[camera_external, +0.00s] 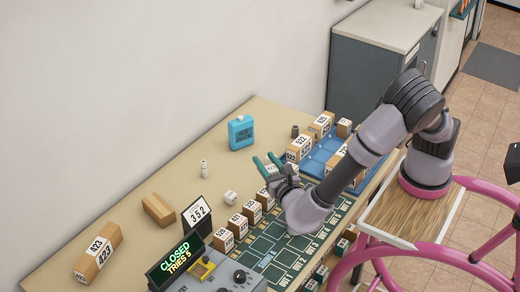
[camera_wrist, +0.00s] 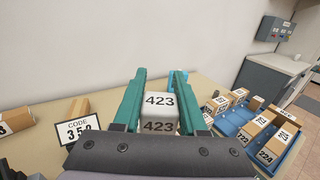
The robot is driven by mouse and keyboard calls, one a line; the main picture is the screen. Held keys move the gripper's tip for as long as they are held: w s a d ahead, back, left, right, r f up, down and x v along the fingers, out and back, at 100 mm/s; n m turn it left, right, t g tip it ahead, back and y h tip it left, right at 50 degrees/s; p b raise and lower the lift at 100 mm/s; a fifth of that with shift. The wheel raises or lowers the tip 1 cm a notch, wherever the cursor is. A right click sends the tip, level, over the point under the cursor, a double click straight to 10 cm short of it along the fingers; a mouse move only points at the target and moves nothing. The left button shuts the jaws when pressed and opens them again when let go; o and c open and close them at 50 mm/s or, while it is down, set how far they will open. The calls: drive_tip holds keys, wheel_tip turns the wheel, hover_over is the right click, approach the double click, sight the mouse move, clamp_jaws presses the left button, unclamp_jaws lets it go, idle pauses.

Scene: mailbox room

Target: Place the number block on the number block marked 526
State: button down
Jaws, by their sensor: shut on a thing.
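My gripper (camera_external: 271,163) is raised above the table near the middle. A row of tan number blocks with white labels (camera_external: 237,226) stands below my gripper along the dark mat. More labelled blocks (camera_external: 299,149) stand in a blue tray (camera_external: 316,165) to the right; the wrist view shows 722 and 724 there (camera_wrist: 243,137). I cannot make out for certain which block is marked 526.
A long box (camera_external: 97,252) marked 423 and a plain wooden block (camera_external: 158,209) lie at the left. A 352 code sign (camera_external: 197,214) and a console reading CLOSED, TRIES 5 (camera_external: 176,261) stand in front. A blue jug (camera_external: 241,132) stands at the back.

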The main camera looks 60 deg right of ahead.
drive_tip(key=s+d+f+m+g+h, duration=0.2)
drive_tip(key=d+f+m+g+h, duration=0.6)
drive_tip(key=d+g, duration=0.15)
drive_tip(key=s+f+m+g+y, duration=0.3)
drive_tip(key=s+f+m+g, duration=0.3)
drive_tip(key=m+g, duration=0.8)
drive_tip(key=w+a+r+m+g+y, duration=0.25)
drive_tip(key=a+r+m+y, duration=0.2)
drive_tip(key=m+y, duration=0.55)
drive_tip(key=w+a+r+m+g+y, duration=0.2)
drive_tip(key=a+r+m+g+y, duration=0.25)
drive_tip(key=y, duration=1.05)
drive_tip(key=w+r+m+t+y, duration=0.2)
drive_tip(key=w+r+m+t, duration=0.25)
drive_tip(key=w, duration=0.25)
drive_tip(key=w+d+r+m+t+y, duration=0.1)
drive_tip(key=w+r+m+t+y, duration=0.2)
drive_tip(key=w+t, duration=0.3)
drive_tip(key=w+r+m+t+y, duration=0.2)
drive_tip(key=w+r+m+t, duration=0.2)
drive_tip(key=w, duration=0.3)
hover_over(230, 200)
drive_tip(key=w+a, duration=0.1)
drive_tip(key=shift+t, duration=0.3)
drive_tip(key=shift+w+a+f, duration=0.1)
drive_tip(key=shift+f, duration=6.75)
drive_tip(key=shift+a+f, duration=0.1)
drive_tip(key=shift+f, duration=6.75)
